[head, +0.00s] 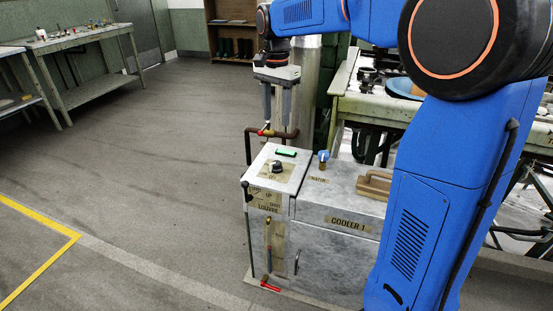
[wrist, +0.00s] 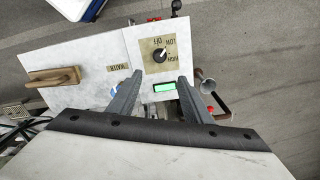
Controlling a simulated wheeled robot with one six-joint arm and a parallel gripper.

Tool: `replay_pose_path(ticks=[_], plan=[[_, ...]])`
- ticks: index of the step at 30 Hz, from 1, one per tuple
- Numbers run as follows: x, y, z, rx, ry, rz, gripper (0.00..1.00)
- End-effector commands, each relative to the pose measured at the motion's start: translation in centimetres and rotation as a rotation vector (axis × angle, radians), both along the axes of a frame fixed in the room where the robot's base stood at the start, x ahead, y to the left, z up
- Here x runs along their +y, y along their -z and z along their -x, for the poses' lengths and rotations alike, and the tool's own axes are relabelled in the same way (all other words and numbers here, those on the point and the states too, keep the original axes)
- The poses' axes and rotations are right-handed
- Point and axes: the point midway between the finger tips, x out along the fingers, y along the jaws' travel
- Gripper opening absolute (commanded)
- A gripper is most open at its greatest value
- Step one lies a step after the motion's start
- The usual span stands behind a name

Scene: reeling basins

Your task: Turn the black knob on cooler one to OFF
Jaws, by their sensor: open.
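Cooler one (head: 335,202) is a grey metal cabinet labelled COOLER 1. The black knob (head: 277,167) sits on a tan dial plate on its raised left panel. In the wrist view the knob (wrist: 159,56) shows just beyond my fingertips, with OFF, LOW and HIGH marked around it. Which mark it points to is too small to tell. My gripper (head: 276,121) is open and empty, pointing down, above and behind the knob and apart from it. In the wrist view my gripper's fingers (wrist: 160,79) are spread, with the lit green display (wrist: 164,87) between them.
A blue-handled water valve (head: 323,157) stands right of the knob. A wooden handle (head: 375,184) lies on the lid. A brown pipe (head: 272,133) rises behind the panel, near my fingers. A red lever (head: 270,286) is low in front. The floor to the left is clear.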

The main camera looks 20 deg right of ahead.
Motion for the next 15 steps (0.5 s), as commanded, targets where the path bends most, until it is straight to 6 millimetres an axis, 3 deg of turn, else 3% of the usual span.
replay_pose_path(ticks=[15], plan=[[0.0, 8.5, 0.1, 0.003, -0.002, 0.001, 0.45]])
